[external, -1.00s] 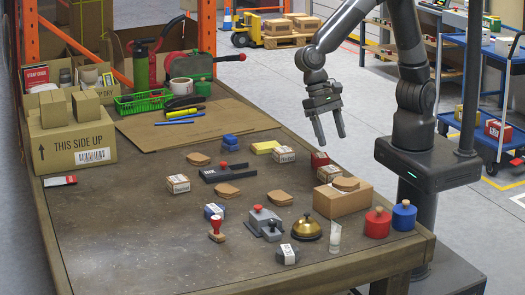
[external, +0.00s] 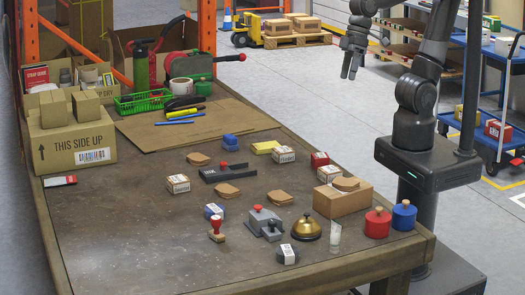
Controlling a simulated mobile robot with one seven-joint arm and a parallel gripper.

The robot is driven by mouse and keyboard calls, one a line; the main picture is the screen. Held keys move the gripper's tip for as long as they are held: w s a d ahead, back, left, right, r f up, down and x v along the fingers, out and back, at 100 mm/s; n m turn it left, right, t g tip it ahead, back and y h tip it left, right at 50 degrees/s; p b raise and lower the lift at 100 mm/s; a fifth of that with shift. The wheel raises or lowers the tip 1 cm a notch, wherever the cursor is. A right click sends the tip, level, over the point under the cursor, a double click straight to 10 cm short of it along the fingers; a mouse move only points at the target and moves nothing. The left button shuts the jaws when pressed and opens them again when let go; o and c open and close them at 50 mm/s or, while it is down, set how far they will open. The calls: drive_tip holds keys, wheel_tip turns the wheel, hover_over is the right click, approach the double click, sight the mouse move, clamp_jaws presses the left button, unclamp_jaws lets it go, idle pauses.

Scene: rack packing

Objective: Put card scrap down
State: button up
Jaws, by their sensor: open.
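Several brown card scraps lie on the table. One (external: 198,159) is toward the back left, one (external: 227,191) is in the middle, and one (external: 280,197) is to its right. Another card scrap (external: 346,184) lies on top of a brown cardboard box (external: 342,202) at the right of the table. My gripper (external: 350,72) is open and empty, raised beyond the table's far right edge and well apart from every scrap.
Red (external: 377,222) and blue (external: 404,215) pots stand at the right corner. The front-left tabletop is clear.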

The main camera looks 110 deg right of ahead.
drive_tip(key=s+d+n+t+h, duration=0.1)
drive_tip(key=s+d+n, duration=0.2)
drive_tip(key=s, duration=0.2)
drive_tip(key=shift+s+d+r+t+h, duration=0.25)
drive_tip(key=shift+d+r+t+h, duration=0.05)
drive_tip(key=shift+r+t, duration=0.1)
drive_tip(key=shift+o, duration=0.3)
idle(3.0)
